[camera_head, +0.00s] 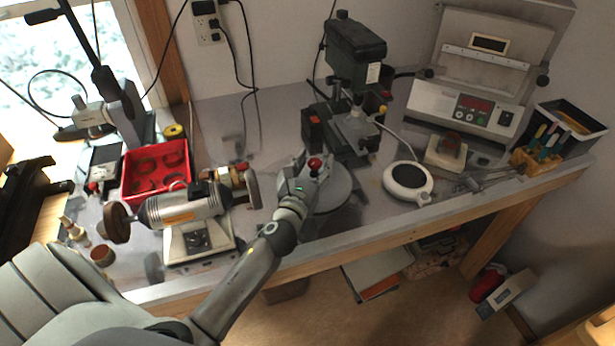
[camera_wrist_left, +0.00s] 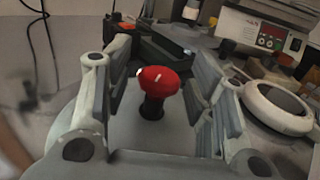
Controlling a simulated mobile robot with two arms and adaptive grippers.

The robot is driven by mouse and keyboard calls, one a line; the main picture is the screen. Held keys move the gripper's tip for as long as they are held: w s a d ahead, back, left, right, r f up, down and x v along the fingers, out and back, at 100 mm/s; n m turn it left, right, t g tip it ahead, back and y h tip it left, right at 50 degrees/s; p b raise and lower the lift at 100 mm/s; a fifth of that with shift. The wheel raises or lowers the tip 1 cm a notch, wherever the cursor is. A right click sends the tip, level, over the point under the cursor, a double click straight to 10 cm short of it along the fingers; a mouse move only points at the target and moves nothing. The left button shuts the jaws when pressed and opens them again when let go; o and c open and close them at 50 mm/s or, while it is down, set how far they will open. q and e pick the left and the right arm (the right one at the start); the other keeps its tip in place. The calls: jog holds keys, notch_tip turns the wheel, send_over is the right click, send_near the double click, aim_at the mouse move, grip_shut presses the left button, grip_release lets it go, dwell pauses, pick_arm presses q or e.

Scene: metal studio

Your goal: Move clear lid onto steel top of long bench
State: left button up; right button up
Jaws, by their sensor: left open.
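The clear lid (camera_head: 338,190) is a round greyish disc near the front edge of the long bench, with a red knob (camera_head: 314,163) on a dark stem. In the left wrist view the red knob (camera_wrist_left: 158,80) stands upright between my fingers, with the lid's pale surface (camera_wrist_left: 150,138) below it. My left gripper (camera_head: 311,168) is open around the knob, with gaps showing on both sides. What lies under the lid is hidden. The steel top (camera_head: 273,228) of the long bench is grey and shows around the objects. My right gripper is not in view.
A bench motor (camera_head: 183,208) and red tray (camera_head: 155,170) stand left of the lid. A drill press (camera_head: 355,55) rises behind it. A round white device (camera_head: 408,181) is to the right. Some bare steel shows behind the motor and along the front edge.

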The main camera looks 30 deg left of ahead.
pick_arm(q)
jog(key=s, duration=0.3)
jog(key=s+d+b, duration=0.1)
jog(key=s, duration=0.3)
jog(key=s+d+b, duration=0.1)
jog(key=s, duration=0.2)
jog(key=shift+s+f, duration=0.15)
jog(key=shift+s, duration=0.75)
jog(key=shift+d, duration=0.1)
